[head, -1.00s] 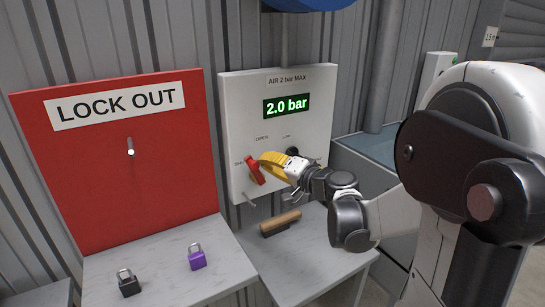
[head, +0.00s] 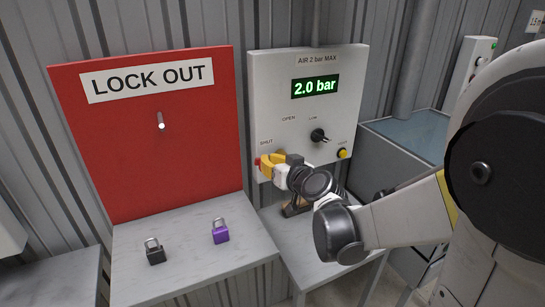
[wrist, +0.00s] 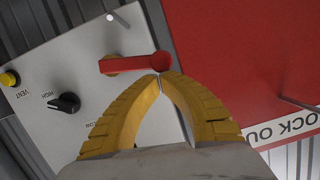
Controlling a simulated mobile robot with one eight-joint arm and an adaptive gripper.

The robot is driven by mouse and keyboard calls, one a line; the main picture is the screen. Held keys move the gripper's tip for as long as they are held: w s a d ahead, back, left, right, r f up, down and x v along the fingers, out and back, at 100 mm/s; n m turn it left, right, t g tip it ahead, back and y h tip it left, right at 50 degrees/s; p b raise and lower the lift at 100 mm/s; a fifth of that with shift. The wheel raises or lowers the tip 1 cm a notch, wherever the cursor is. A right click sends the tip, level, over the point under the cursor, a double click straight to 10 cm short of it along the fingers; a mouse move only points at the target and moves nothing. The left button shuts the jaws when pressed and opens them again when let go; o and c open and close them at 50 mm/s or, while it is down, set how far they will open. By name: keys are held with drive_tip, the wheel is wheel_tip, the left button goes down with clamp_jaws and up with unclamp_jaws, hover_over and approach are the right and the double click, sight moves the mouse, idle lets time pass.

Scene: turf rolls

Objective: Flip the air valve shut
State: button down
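The red valve lever (wrist: 136,64) is on the white air panel (wrist: 48,128). In the wrist view it lies nearly level, its round end toward the red board. In the head view only a bit of red (head: 257,162) shows below the SHUT label; my gripper hides the rest. My gripper (wrist: 160,75) has yellow fingers whose tips meet right at the lever's round end, with no part of the lever visibly between them. It also shows in the head view (head: 266,164) in front of the panel's lower left. The display (head: 315,86) reads 2.0 bar.
A black knob (head: 319,135) and a yellow VENT button (head: 342,153) sit right of the lever. The red lockout board (head: 150,170) stands left.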

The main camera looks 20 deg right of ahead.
drive_tip(key=shift+a+f+b, duration=0.35)
drive_tip(key=shift+f, duration=0.4)
